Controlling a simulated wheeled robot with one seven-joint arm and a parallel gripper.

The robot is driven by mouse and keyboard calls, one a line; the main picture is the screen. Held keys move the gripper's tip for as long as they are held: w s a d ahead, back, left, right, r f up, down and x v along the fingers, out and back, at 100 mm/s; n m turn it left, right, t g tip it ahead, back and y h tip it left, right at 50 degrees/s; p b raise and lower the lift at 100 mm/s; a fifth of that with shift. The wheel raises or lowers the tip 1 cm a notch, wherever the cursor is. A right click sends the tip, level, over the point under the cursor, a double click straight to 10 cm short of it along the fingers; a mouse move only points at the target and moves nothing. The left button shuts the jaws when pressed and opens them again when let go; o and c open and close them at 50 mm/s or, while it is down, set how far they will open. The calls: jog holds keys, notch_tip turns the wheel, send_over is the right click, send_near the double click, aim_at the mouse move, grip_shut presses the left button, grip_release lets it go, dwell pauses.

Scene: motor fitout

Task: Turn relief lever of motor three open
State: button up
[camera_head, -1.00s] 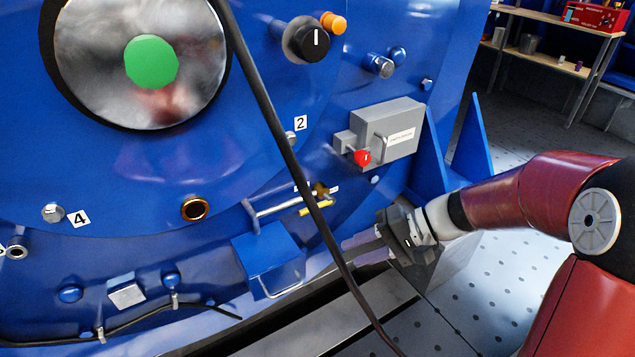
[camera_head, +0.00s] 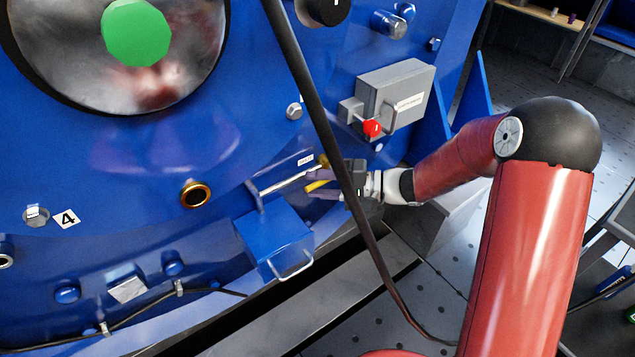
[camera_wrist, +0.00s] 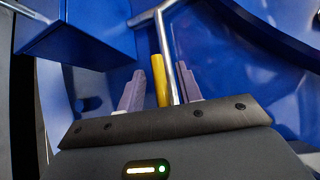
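The relief lever is a yellow handle (camera_head: 317,185) low on the blue motor casing, beside a thin silver pipe (camera_head: 285,183) and a small white tag (camera_head: 305,160). My gripper (camera_head: 324,181) is at the lever, coming from the right, partly behind a black cable. In the wrist view the two purple-grey fingers stand apart, with the yellow lever (camera_wrist: 161,82) and the silver pipe (camera_wrist: 168,55) both showing between them. Gaps show beside the fingers, and I cannot tell whether either one touches the lever. The lever's pivot is hidden in the wrist view.
A black cable (camera_head: 325,130) hangs across the front of my gripper. A blue box with a wire handle (camera_head: 273,240) juts out below left. A grey switch box (camera_head: 400,85) with a red knob (camera_head: 372,128) is above right. Tiled floor lies to the right.

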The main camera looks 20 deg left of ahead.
jog(key=shift+a, duration=0.25)
grip_shut()
jog(key=shift+f, duration=0.1)
